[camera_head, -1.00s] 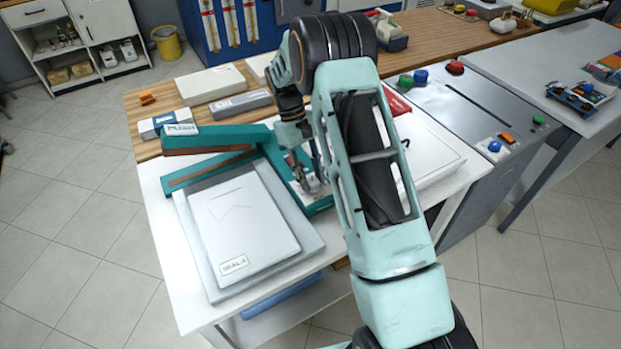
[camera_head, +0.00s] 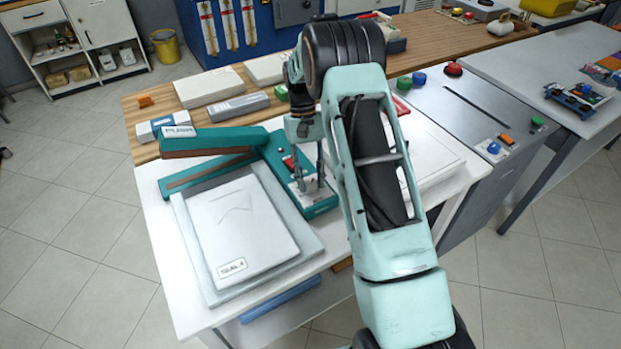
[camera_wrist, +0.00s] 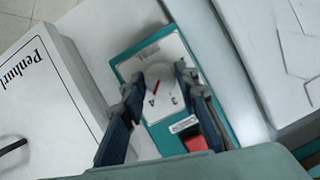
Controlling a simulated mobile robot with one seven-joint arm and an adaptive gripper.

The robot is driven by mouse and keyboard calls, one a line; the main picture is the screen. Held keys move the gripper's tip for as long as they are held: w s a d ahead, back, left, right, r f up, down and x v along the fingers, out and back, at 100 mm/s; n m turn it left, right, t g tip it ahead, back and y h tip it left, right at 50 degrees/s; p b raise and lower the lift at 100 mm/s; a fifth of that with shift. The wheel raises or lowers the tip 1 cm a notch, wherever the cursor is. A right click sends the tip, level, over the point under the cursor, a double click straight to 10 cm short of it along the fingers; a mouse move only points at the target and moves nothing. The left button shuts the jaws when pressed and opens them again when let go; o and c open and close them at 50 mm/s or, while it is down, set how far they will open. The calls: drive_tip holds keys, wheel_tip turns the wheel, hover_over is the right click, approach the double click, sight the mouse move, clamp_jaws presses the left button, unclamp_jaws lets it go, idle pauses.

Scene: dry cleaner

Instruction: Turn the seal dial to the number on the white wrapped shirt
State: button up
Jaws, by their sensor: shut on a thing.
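The white wrapped shirt (camera_head: 240,222) lies flat on the sealer's grey bed, with a small label (camera_head: 232,267) that seems to read SEAL 4. The teal sealer (camera_head: 210,140) has its arm raised, and its control box (camera_head: 318,206) is at the right. The pale round seal dial (camera_wrist: 160,70) is on the box's face. Its red pointer line (camera_wrist: 155,88) lies close to a mark that looks like 4, with a 3 beside it. My gripper (camera_wrist: 158,79) is shut on the dial, one finger at each side; it shows in the head view (camera_head: 309,186).
A red switch (camera_wrist: 195,143) sits on the box beside the dial. A grey counter (camera_head: 470,115) with buttons is at the right. My forearm hides part of the table.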

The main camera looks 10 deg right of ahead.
drive_tip(key=o, duration=1.1)
drive_tip(key=shift+o, duration=0.2)
drive_tip(key=v, duration=1.2)
